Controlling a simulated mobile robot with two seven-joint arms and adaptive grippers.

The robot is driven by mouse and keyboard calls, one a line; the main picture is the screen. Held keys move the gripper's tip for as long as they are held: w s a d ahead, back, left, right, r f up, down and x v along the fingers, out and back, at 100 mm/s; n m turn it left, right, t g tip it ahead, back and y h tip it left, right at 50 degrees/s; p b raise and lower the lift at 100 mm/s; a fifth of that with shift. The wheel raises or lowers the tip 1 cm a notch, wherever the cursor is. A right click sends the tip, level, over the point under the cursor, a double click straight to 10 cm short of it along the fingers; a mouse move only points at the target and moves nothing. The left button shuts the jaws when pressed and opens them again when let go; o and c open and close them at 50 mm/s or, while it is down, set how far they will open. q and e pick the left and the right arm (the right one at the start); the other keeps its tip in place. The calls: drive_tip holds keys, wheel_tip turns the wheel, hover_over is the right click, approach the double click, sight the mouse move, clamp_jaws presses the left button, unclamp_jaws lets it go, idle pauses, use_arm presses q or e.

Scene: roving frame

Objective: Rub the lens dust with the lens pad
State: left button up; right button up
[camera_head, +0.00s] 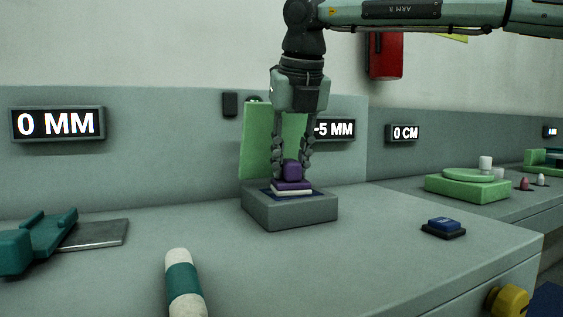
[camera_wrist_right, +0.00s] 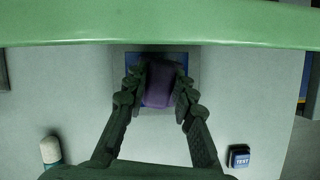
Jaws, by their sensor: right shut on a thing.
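The lens pad (camera_head: 292,184) is a purple block with a knob on top and a pale layer beneath. My right gripper (camera_head: 292,168) points down and is shut on its knob; the pad also shows between the fingers in the right wrist view (camera_wrist_right: 159,84). The pad is on or just over the dark blue top face of a grey block (camera_head: 290,211); I cannot tell whether it touches. A little blue (camera_wrist_right: 180,62) shows around the pad in the wrist view. No lens dust can be made out; the pad and fingers cover much of that face. My left gripper is not in view.
A green upright panel (camera_head: 258,140) stands just behind the grey block. A blue button box (camera_head: 443,227) sits to the right, a white and teal cylinder (camera_head: 183,284) in front, and a teal device with a metal plate (camera_head: 95,234) at left. Bench between them is clear.

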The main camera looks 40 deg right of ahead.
drive_tip(key=shift+s+d, duration=0.25)
drive_tip(key=shift+d, duration=0.85)
drive_tip(key=shift+s+d, duration=0.25)
drive_tip(key=shift+d, duration=1)
drive_tip(key=shift+p, duration=0.3)
drive_tip(key=shift+w+a, duration=0.2)
drive_tip(key=shift+a, duration=0.6)
drive_tip(key=shift+w+a, duration=0.15)
drive_tip(key=shift+a, duration=0.65)
drive_tip(key=shift+w+a+f, duration=0.15)
drive_tip(key=shift+a, duration=0.6)
drive_tip(key=shift+w+a+f, duration=0.1)
drive_tip(key=shift+w+a, duration=0.05)
drive_tip(key=shift+a, duration=0.6)
drive_tip(key=shift+w+a, duration=0.2)
drive_tip(key=shift+a, duration=0.6)
drive_tip(key=shift+w+a, duration=0.15)
drive_tip(key=shift+a, duration=0.6)
drive_tip(key=shift+r, duration=0.15)
